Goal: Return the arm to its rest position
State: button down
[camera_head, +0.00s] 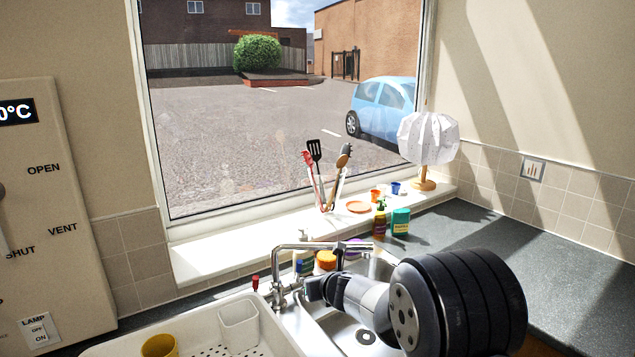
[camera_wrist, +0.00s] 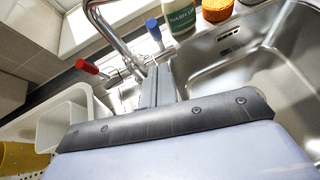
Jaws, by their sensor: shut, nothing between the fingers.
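My arm reaches in from the right in the head view, over the steel sink. My gripper (camera_head: 314,288) points left towards the tap (camera_head: 278,270), and a gap between them cannot be judged there. In the wrist view my gripper's fingers (camera_wrist: 160,82) are together with nothing between them, and the tap (camera_wrist: 104,32) stands just beyond them. The tap has a red handle (camera_wrist: 88,67) and a blue handle (camera_wrist: 153,28). My arm hides part of the sink (camera_head: 340,328).
A white draining rack (camera_head: 205,312) with a yellow cup (camera_head: 159,346) is at the lower left. Bottles and an orange-lidded jar (camera_head: 326,260) stand behind the sink. A utensil holder (camera_head: 327,195) and a white lamp (camera_head: 428,138) are on the sill. The right worktop (camera_head: 480,240) is largely clear.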

jog(key=shift+x, duration=1.55)
jog(key=shift+f, duration=0.1)
